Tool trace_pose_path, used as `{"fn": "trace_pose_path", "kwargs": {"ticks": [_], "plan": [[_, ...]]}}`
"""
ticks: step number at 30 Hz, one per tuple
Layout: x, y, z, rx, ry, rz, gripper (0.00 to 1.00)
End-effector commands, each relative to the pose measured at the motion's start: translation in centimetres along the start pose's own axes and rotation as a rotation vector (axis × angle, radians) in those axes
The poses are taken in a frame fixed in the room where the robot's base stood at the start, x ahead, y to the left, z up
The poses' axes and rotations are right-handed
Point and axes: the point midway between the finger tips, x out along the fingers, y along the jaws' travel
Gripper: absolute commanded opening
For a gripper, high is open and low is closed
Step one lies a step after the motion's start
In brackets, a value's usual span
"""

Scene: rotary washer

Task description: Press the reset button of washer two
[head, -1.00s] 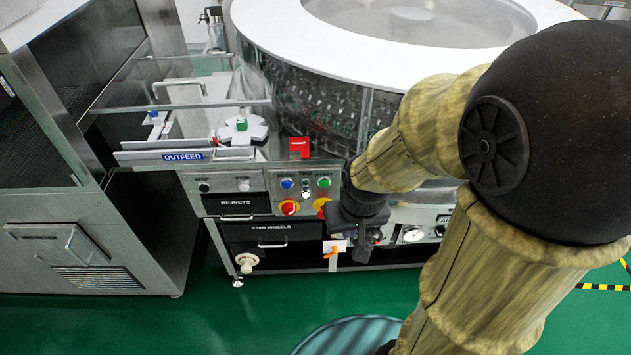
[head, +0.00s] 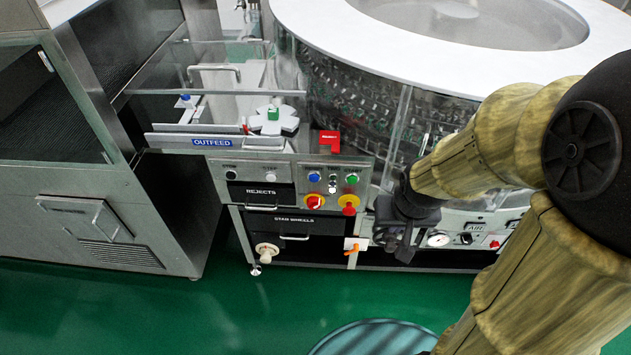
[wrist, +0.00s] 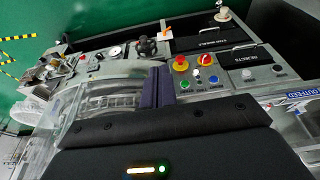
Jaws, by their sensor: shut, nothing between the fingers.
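The washer (head: 430,110) has a round white top and a clear curved guard. Its control panel (head: 333,161) carries a blue button (head: 314,177), a green button (head: 351,179) and a white-topped control (head: 333,176) between them. Below are a red-and-yellow rotary switch (head: 313,201) and a red emergency stop on yellow (head: 349,207). Button labels are too small to read, so I cannot tell which is reset. The blue button (wrist: 214,79) and green button (wrist: 185,84) also show in the wrist view. My gripper (head: 393,238) is shut and empty, right of and below the buttons, apart from them.
Drawers marked REJECTS (head: 260,194) and STAR WHEELS (head: 294,221) lie left of and below the buttons. The OUTFEED rail (head: 212,142) and a red sign (head: 330,141) stand above. A steel machine (head: 100,235) is at left.

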Motion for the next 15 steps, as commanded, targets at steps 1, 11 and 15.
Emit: {"fn": "trace_pose_path", "kwargs": {"ticks": [1,11,15], "plan": [[2.1,-0.3,-0.6,-0.008,0.029,0.000,0.00],[14.2,-3.6,-8.6,-0.038,0.392,-0.113,0.00],[18.7,-6.6,-11.1,-0.042,0.536,-0.243,0.00]]}}
